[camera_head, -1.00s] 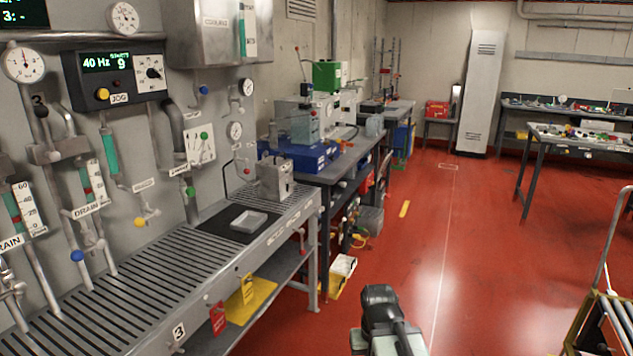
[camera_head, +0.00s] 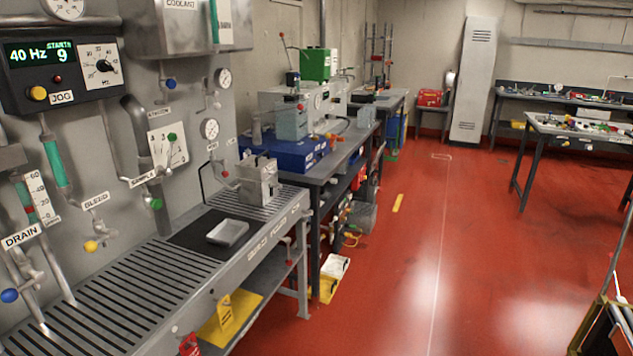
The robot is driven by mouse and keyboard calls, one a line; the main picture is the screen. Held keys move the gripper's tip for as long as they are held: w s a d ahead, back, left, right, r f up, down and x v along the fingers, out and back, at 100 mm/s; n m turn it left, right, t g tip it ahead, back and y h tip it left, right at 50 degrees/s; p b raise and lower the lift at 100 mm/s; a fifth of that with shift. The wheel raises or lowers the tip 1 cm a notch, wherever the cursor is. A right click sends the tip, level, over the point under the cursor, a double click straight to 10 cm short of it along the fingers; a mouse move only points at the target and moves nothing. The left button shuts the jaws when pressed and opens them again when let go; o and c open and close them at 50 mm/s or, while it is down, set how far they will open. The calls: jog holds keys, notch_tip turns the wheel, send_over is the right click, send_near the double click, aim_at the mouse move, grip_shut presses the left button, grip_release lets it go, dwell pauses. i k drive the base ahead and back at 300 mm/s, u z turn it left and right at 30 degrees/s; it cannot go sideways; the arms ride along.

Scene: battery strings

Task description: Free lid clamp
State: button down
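I cannot make out a lid clamp for certain in this view. A small grey metal box (camera_head: 258,182) stands upright at the far end of the slatted bench (camera_head: 130,290). It has small fittings on top, too small to tell what they are. A shallow light grey tray (camera_head: 228,233) lies on a black mat (camera_head: 190,240) in front of the box. My gripper is not in view.
A wall panel with a 40 Hz display (camera_head: 42,55), gauges and valves rises behind the bench. A dark table (camera_head: 330,165) with a blue case (camera_head: 290,153) stands beyond. The red floor (camera_head: 420,270) to the right is largely open. A cart edge (camera_head: 605,325) shows at lower right.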

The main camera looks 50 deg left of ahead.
aim_at(278, 187)
jog(key=z, duration=0.2)
jog(key=i, duration=1.4)
jog(key=u, duration=3.5)
jog(key=i, duration=0.7)
jog(key=u, duration=0.05)
